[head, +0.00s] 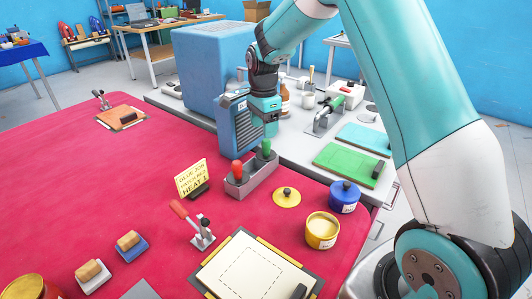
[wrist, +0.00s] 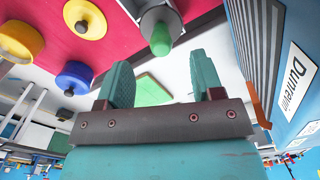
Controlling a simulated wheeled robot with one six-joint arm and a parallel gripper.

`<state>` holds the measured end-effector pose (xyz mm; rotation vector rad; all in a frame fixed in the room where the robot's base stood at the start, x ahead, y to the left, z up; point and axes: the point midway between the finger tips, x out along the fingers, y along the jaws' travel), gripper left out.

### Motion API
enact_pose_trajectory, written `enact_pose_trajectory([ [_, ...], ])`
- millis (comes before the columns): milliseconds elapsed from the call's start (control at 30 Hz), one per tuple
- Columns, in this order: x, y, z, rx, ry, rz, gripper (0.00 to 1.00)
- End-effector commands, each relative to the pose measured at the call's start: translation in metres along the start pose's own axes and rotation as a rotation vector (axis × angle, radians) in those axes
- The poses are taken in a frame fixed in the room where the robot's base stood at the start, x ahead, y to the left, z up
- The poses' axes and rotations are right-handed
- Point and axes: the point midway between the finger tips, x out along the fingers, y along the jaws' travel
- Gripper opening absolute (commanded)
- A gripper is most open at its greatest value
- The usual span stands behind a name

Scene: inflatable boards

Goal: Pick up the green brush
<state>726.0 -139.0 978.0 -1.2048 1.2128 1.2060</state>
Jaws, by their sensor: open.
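The green brush (head: 266,148) stands upright in a grey holder (head: 252,178), beside a red-handled brush (head: 237,171). Only its green handle shows; its lower end is hidden in the holder. My gripper (head: 265,130) is above the green handle, pointing down, with its jaws close over the top. In the wrist view, my gripper (wrist: 165,88) has its two teal fingers spread wide with nothing between them. The green brush (wrist: 160,40) shows beyond the fingertips, roughly in line with the gap. Contact is not visible.
A blue heater-like unit (head: 240,122) stands right beside my gripper, with a large blue box (head: 208,70) behind. A yellow sign (head: 190,177), yellow lid (head: 286,197), blue pot (head: 344,196) and yellow pot (head: 322,230) are nearby. The red mat's left part is mostly clear.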

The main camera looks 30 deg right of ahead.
Motion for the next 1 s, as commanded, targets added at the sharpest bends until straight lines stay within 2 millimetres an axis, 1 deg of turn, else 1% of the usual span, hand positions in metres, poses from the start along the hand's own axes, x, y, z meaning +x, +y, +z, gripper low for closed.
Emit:
enact_pose_trajectory([
  [33, 0.009, 0.001, 0.0, -0.001, 0.0, 0.004, 0.61],
  [100, 0.018, 0.0, 0.0, -0.001, 0.0, 0.002, 0.61],
  [333, 0.034, 0.001, -0.002, -0.001, -0.001, 0.002, 0.61],
  [500, 0.06, 0.001, -0.009, 0.0, -0.001, 0.003, 0.61],
  [600, 0.072, 0.001, -0.009, -0.001, -0.001, 0.002, 0.61],
  [700, 0.078, 0.0, -0.009, -0.001, 0.0, 0.0, 0.61],
  [900, 0.079, 0.0, -0.008, -0.001, 0.0, -0.001, 0.61],
  [933, 0.079, 0.0, -0.008, -0.001, 0.0, -0.001, 0.56],
  [967, 0.079, 0.0, -0.008, -0.001, 0.0, -0.001, 0.49],
  [1000, 0.079, 0.0, -0.008, -0.001, 0.0, -0.001, 0.4],
])
